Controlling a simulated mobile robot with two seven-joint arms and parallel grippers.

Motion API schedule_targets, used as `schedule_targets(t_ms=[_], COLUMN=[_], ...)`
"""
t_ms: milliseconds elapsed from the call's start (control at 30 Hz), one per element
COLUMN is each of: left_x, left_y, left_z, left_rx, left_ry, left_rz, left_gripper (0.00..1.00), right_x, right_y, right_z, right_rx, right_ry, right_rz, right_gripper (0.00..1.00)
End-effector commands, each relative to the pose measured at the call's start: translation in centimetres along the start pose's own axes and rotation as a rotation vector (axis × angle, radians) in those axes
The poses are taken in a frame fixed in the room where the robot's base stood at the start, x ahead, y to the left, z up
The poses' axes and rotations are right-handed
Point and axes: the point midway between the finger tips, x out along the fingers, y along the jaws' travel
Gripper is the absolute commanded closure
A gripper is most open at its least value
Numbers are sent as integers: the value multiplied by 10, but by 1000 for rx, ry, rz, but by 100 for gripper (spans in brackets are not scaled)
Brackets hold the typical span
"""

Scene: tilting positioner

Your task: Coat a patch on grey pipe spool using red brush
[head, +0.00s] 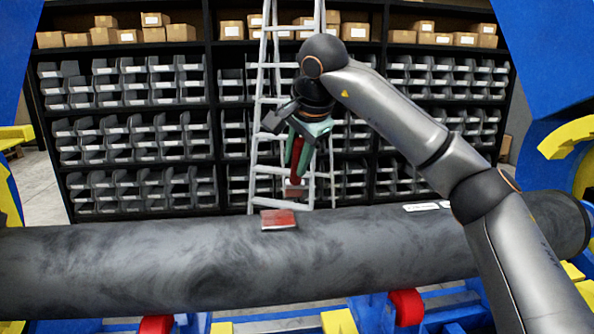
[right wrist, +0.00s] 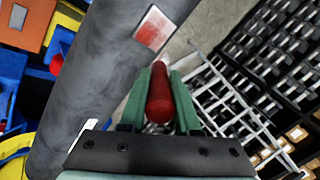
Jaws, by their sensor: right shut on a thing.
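The grey pipe spool (head: 150,262) lies level across the head view, with dark smudges. A red patch (head: 279,220) with a pale edge sits on its upper side; in the right wrist view the patch (right wrist: 155,29) looks red with paler streaks and a whitish border. My right gripper (head: 299,160) is shut on the red brush (head: 296,172), its green fingers on either side of the handle (right wrist: 159,96). The brush points down, its head just above the patch in the picture and apart from it. The bristles are hidden in the wrist view. My left gripper is not in view.
Blue positioner frames with yellow parts (head: 568,138) stand at both sides. Red rollers (head: 406,307) sit under the pipe. A ladder (head: 262,120) and shelves of grey bins (head: 135,135) stand behind. White labels (head: 427,207) are on the pipe's right part.

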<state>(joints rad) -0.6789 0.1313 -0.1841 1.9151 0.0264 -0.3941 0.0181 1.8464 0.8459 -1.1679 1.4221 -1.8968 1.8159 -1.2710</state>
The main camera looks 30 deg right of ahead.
Motion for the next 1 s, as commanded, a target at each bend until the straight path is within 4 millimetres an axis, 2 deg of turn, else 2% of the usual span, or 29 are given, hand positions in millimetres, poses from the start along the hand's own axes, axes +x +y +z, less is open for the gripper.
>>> schedule_targets(t_ms=[200, 567, 800, 1000], left_x=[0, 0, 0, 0], left_y=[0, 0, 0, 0], left_z=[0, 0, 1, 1], left_rx=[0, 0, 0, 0], left_ry=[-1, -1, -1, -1], left_rz=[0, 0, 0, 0], left_gripper=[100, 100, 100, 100], right_x=[-13, -16, -34, -39], right_y=[-7, -9, -19, -22], right_z=[-3, -4, -8, -10], right_rx=[1, 0, 1, 0], right_ry=[0, 0, 0, 0], right_rz=[-1, -2, -2, -1], right_gripper=[100, 100, 100, 100])
